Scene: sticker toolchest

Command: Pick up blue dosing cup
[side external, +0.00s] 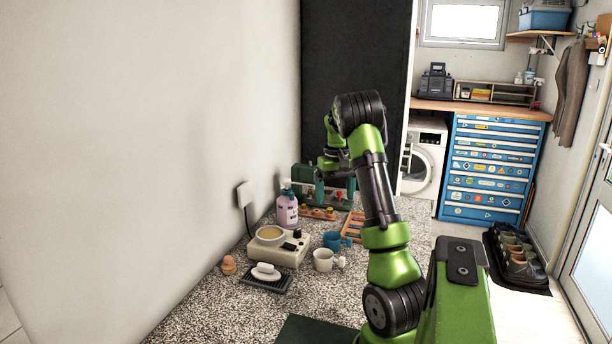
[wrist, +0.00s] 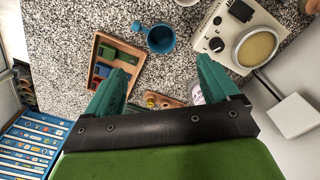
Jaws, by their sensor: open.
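The blue dosing cup (side external: 332,241) stands on the speckled counter, just behind the white cup (side external: 322,261) in the side view. In the wrist view the blue dosing cup (wrist: 161,39) shows from above at top centre, with its handle pointing up-left. My gripper (side external: 330,163) is high above the counter's far part in the side view. In the wrist view my gripper (wrist: 162,68) is open, its two green fingers apart with nothing held between them. The cup lies beyond the fingertips, between them left to right.
A wooden tray (wrist: 93,63) with colored blocks lies left of the cup in the wrist view. A cream appliance (wrist: 212,44) with a round dish is to its right. A lilac pump bottle (side external: 287,210) stands near the wall. A soap dish (side external: 266,279) is in front.

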